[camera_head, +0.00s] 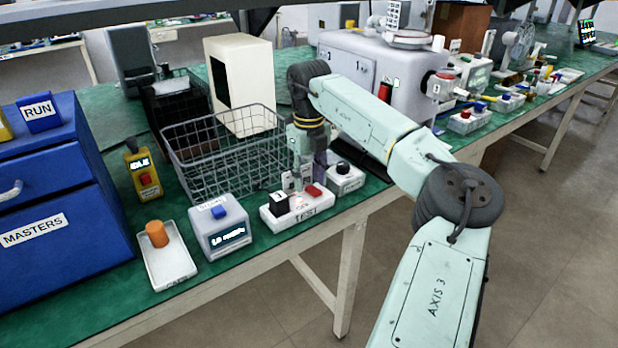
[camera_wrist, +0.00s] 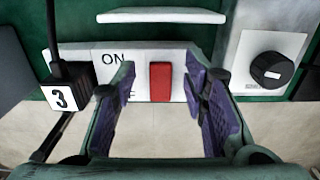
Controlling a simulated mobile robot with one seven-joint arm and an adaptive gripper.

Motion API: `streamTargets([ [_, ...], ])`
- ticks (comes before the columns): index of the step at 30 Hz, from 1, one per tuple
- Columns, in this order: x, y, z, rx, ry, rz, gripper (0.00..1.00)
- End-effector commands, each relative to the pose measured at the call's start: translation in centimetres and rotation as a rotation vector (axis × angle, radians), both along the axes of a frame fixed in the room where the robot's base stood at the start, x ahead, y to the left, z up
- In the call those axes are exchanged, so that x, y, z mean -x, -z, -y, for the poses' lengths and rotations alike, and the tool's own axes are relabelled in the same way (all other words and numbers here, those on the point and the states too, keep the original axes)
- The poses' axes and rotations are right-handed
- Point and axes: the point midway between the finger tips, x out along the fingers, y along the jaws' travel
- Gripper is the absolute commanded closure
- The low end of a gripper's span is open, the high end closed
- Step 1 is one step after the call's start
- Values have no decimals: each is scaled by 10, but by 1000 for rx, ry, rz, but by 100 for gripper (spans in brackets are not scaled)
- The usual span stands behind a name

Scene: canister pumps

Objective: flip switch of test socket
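The test socket (camera_head: 297,213) is a white strip marked TEST, lying near the front edge of the green bench in the head view. It also shows in the wrist view (camera_wrist: 139,58), with ON lettering beside its red switch (camera_wrist: 160,81). A black plug (camera_wrist: 66,72) with a white tag marked 3 sits at its left end. My gripper (camera_wrist: 162,125) is open and empty, with the red switch showing between its two purple-padded fingers. In the head view my gripper (camera_head: 297,182) is right above the socket. I cannot tell whether a finger touches the switch.
A box with a black knob (camera_head: 343,178) stands close on the right of the socket. A small box with a blue button and display (camera_head: 219,232) stands on the left. A wire basket (camera_head: 215,165) is behind. The floor in front of the bench is clear.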

Motion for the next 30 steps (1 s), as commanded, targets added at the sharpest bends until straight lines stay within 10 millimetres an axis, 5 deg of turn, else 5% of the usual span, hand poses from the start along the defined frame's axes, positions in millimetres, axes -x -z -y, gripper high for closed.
streamTargets([
  [12, 0, 10, 0, 0, 0, 0, 60],
  [30, 0, 10, 0, 0, -1, 0, 100],
])
